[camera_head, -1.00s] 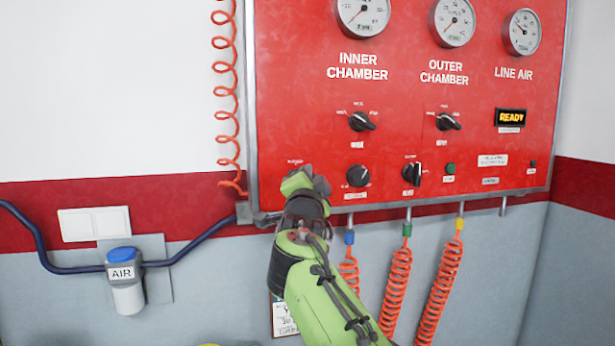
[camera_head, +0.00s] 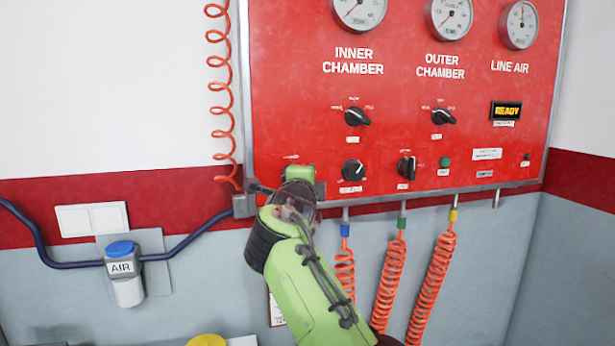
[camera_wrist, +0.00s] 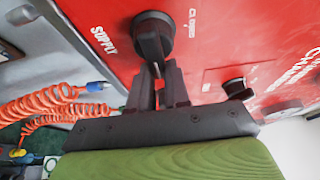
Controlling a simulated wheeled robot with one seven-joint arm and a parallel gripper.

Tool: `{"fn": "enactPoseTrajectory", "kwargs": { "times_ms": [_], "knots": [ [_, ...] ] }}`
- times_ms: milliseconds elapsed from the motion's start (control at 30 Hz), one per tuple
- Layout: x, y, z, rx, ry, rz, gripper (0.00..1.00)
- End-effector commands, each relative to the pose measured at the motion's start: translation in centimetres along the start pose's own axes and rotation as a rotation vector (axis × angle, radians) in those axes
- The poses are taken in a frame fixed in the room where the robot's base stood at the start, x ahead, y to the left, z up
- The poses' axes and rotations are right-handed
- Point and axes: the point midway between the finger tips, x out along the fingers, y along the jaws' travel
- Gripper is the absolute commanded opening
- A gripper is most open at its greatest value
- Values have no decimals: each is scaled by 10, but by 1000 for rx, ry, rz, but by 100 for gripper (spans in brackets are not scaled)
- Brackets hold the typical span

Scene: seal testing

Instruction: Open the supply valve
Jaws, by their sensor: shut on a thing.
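The supply valve (camera_wrist: 152,36) is a black round knob with a raised bar handle. It sits on the red panel beside the white word SUPPLY in the wrist view. My gripper (camera_wrist: 160,75) is shut on the bar handle, with a dark finger on each side of it. In the head view my gripper (camera_head: 297,178) is at the lower left corner of the red panel (camera_head: 300,110) and hides the valve. Which way the handle is turned cannot be told from the head view.
A black regulator knob (camera_head: 353,169) is close to the right of my gripper, with another black knob (camera_head: 406,167) beyond it. Orange coiled hoses (camera_head: 387,280) hang below the panel. A blue-capped AIR unit (camera_head: 122,268) is on the wall at left. The display (camera_head: 506,110) reads READY.

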Motion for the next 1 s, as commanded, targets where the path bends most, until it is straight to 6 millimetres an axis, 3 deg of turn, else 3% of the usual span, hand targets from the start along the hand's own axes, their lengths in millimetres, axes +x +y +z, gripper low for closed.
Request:
{"fn": "enactPoseTrajectory", "kwargs": {
  "times_ms": [467,500,633,900,1000],
  "knots": [
    [-1,-2,3,15,-9,-3,0],
    [-1,-2,3,15,-9,-3,23],
    [-1,-2,2,14,-7,-2,43],
    [-1,-1,1,12,-4,-1,43],
    [-11,1,2,12,-6,-2,43]
  ]
}}
